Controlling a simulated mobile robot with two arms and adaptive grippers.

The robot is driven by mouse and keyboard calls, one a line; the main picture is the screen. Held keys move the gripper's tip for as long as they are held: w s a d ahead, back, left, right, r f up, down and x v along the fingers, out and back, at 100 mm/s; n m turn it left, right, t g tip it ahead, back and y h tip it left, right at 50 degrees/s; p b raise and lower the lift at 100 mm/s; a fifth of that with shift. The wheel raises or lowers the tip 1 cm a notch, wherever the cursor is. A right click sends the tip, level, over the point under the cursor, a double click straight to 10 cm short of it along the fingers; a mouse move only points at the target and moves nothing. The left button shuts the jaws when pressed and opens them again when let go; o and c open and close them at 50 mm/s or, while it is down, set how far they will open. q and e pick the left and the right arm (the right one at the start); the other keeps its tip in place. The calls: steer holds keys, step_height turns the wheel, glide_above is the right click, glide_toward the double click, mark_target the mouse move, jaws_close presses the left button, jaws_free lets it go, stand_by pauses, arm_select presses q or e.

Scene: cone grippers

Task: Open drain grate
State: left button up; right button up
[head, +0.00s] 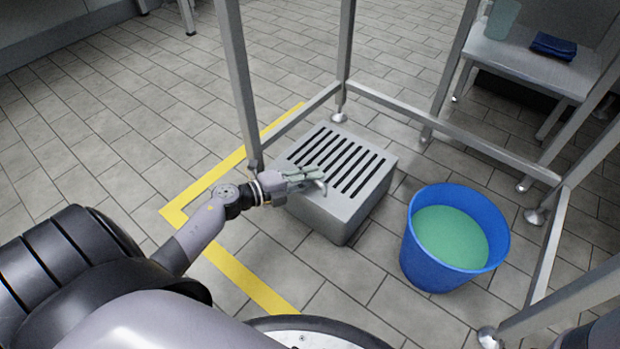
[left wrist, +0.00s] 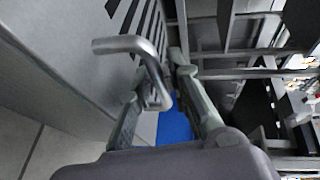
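The drain grate (head: 362,152) is a slotted grey top with dark slots on a raised block (head: 340,212), and it lies flat. Its bent metal handle (head: 322,187) stands out at the near side and shows large in the left wrist view (left wrist: 148,50). My left gripper (head: 308,174) is at this handle, over the near left edge of the block. In the left wrist view its fingers (left wrist: 162,78) are apart, with the handle's bent end between or just in front of them. I cannot tell whether they touch it. My right gripper is not in view.
A blue bucket (head: 420,250) with green liquid stands right of the block. Metal frame legs and rails (head: 440,125) surround the block. Yellow tape (head: 240,280) marks the tiled floor. A table (head: 520,65) with a dark folded cloth (head: 553,46) stands at the back right.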

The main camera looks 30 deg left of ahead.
arm_select(q)
jaws_close()
stand_by(0.6)
